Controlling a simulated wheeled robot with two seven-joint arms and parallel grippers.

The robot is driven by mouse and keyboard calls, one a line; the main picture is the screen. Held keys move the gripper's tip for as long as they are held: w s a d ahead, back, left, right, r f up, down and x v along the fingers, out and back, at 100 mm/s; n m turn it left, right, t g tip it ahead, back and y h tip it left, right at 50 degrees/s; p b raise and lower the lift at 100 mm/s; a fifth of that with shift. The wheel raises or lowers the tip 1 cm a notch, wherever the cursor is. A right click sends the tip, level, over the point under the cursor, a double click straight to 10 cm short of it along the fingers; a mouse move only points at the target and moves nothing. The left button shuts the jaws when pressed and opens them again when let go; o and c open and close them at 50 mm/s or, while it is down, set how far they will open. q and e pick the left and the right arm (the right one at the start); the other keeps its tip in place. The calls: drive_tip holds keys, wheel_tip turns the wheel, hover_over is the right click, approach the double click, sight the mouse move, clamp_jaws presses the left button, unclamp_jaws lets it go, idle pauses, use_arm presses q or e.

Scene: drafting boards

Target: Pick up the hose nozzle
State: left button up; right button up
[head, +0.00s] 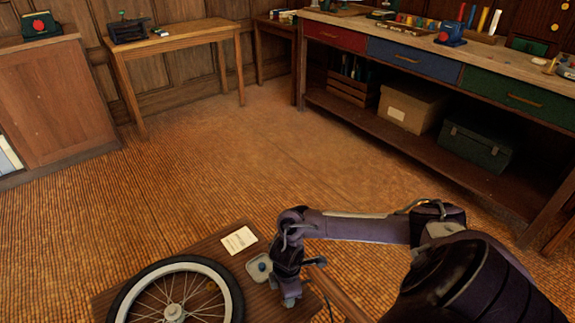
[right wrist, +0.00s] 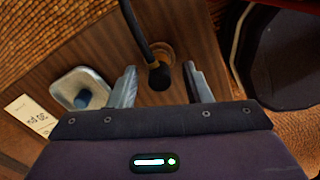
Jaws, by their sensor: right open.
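The hose nozzle (right wrist: 159,77) shows in the right wrist view as a dark rounded end on a black hose that runs up out of the picture. It lies over a wooden board (right wrist: 190,25), beside or over a small round brown ring (right wrist: 164,52); I cannot tell which. My right gripper (right wrist: 160,84) is open, with one finger on each side of the nozzle and visible gaps between. In the head view my right gripper (head: 289,296) is low over the board, and I cannot make out the nozzle there. My left gripper is not in view.
A spoked wheel (head: 240,296) lies on the board. A small dish (head: 250,271) with a blue item and a white card (head: 239,240) are left of my right gripper. A long bench (head: 480,65) with coloured drawers stands at the back right. The floor between is clear.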

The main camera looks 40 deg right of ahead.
clamp_jaws()
drive_tip(key=shift+r, duration=0.2)
